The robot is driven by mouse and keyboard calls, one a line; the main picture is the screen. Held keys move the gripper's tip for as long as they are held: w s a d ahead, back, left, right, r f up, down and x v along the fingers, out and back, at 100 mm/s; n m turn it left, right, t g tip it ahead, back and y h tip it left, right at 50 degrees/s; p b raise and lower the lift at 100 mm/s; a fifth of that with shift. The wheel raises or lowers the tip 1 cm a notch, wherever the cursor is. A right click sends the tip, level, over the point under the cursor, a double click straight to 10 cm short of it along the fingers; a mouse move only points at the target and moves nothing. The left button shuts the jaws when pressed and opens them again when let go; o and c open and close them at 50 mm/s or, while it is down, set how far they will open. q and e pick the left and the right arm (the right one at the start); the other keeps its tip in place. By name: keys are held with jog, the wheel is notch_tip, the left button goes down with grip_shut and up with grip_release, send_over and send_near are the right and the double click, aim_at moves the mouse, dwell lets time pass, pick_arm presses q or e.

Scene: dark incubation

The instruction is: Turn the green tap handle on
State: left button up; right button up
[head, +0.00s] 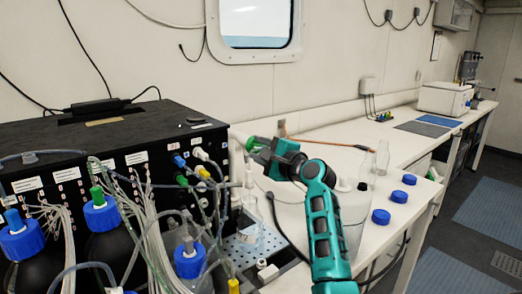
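A small green part that looks like the tap handle (251,143) shows at the right end of the black box, just left of my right gripper. My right gripper (262,150) comes in from the lower right on its teal arm, its fingers pointing left at the green part. The fingertips are at or very near it; I cannot tell whether they touch it. The gripper's own body hides much of the finger gap, so whether it is open or shut does not show. The tap's body is mostly hidden. My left gripper is not in view.
The black box (60,150) carries several tubes and coloured connectors. Bottles with blue caps (190,262) stand in front of it. Several blue lids (381,216) and a clear bottle (382,158) are on the white bench (330,150).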

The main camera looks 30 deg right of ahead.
jog(key=s+d, duration=0.1)
jog(key=s, duration=1.2)
jog(key=shift+b, duration=0.3)
